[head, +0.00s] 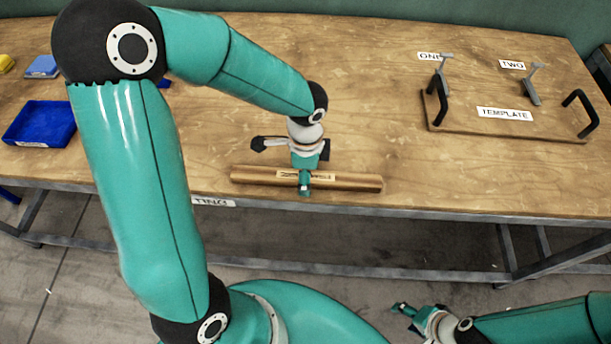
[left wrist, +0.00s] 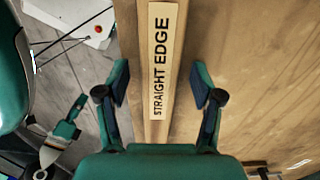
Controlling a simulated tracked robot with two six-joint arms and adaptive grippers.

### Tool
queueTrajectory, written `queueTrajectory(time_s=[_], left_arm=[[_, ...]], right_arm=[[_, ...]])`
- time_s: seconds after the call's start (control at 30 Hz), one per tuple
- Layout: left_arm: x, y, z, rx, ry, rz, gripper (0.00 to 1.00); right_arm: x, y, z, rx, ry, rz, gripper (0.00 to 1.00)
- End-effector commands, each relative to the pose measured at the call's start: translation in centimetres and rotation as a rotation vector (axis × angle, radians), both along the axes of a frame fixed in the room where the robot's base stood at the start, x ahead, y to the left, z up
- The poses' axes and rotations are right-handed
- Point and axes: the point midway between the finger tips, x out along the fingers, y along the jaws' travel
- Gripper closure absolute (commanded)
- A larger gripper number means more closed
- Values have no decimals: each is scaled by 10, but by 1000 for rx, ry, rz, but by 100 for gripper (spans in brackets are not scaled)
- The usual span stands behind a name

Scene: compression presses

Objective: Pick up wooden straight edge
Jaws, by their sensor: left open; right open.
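The wooden straight edge (head: 345,182) is a long brown bar lying along the front edge of the wooden table. Its label reads "STRAIGHT EDGE" in the left wrist view (left wrist: 158,125). My left gripper (head: 304,188) is over the middle of the bar. In the left wrist view my left gripper (left wrist: 160,85) is open, with one finger on each side of the bar and a gap on both sides. My right gripper (head: 404,309) is open and empty, low in front of the table, away from the bar.
A template board (head: 460,121) with two black handles lies at the right of the table (head: 380,80), near labels ONE and TWO. A blue tray (head: 40,124) is at the left. The table's middle behind the bar is clear.

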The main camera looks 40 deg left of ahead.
Motion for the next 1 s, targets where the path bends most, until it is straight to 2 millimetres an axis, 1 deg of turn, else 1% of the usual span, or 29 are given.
queueTrajectory(time_s=[0.2, 0.23, 0.47, 0.5, 0.57, 0.6, 0.63, 0.87, 1.0], left_arm=[[0, 0, -1, 1, -1, 0, 33], [0, 0, -1, 1, -1, 0, 37], [0, 0, -1, 1, -1, 0, 75], [0, 0, -1, 1, -1, 0, 82], [0, 0, -1, 1, -1, 0, 92], [0, 0, -1, 1, -1, 0, 98], [0, 0, -1, 1, -1, 0, 100], [1, 0, 0, 0, -2, -1, 100], [1, 0, 3, 0, -4, 0, 100]], right_arm=[[0, 0, 0, 0, 0, 0, 42], [0, 0, 0, 0, 0, 0, 42], [0, 0, 0, 0, 0, 0, 42], [0, 0, 0, 0, 0, 0, 42], [0, 0, 0, 0, 0, 0, 42], [0, 0, 0, 0, 0, 0, 42], [0, 0, 0, 0, 0, 0, 42], [0, 0, 0, 0, 0, 0, 42], [0, 0, 0, 0, 0, 0, 42]])
